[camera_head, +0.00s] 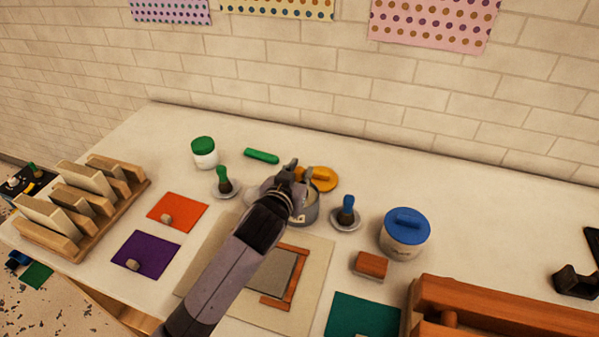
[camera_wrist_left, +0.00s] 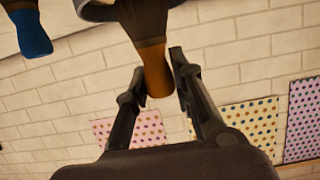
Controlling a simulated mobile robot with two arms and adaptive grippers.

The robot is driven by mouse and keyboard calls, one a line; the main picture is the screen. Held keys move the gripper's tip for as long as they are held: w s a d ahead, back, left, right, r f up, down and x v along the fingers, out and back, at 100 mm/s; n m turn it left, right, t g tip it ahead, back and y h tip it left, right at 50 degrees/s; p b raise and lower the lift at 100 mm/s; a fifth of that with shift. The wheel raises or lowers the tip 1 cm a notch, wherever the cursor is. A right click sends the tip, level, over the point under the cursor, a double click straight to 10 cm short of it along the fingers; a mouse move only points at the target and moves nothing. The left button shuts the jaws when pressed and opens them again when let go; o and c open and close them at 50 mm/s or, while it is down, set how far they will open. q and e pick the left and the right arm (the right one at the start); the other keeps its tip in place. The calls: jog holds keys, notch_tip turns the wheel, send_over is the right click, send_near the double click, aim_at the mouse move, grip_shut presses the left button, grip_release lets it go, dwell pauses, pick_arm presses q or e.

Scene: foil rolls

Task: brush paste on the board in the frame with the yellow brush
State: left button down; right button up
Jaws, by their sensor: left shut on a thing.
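My left gripper (camera_head: 290,172) is over the grey paste pot (camera_head: 311,214) in the head view and partly hides it. In the left wrist view the fingers of my left gripper (camera_wrist_left: 157,88) are shut on the yellow-brown handle of the yellow brush (camera_wrist_left: 154,62). The dark part of the brush is at the top of that view, near a grey rim; whether it touches paste cannot be seen. The grey board (camera_head: 270,268) lies in a reddish-brown wooden frame (camera_head: 298,272) on a beige mat (camera_head: 319,262), partly hidden by my arm. My right gripper is not in view.
A yellow lid (camera_head: 325,180) lies behind the pot. A blue brush (camera_head: 347,205) and green brush (camera_head: 223,176) stand on small dishes. A blue-lidded jar (camera_head: 404,240), a wooden block (camera_head: 371,264) and a wooden rack (camera_head: 100,228) flank the mat.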

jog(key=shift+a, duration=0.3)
pick_arm(q)
jog(key=shift+f, duration=0.35)
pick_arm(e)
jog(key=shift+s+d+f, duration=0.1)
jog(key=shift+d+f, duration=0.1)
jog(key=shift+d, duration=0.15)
pick_arm(q)
jog(key=shift+f+b, duration=0.3)
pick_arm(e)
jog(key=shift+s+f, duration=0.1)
pick_arm(q)
notch_tip(320, 180, up, 3)
jog(key=p, duration=0.2)
jog(key=shift+f+p, duration=0.2)
jog(key=shift+p, duration=0.1)
notch_tip(320, 180, up, 5)
jog(key=p, duration=0.5)
jog(key=shift+f, duration=0.15)
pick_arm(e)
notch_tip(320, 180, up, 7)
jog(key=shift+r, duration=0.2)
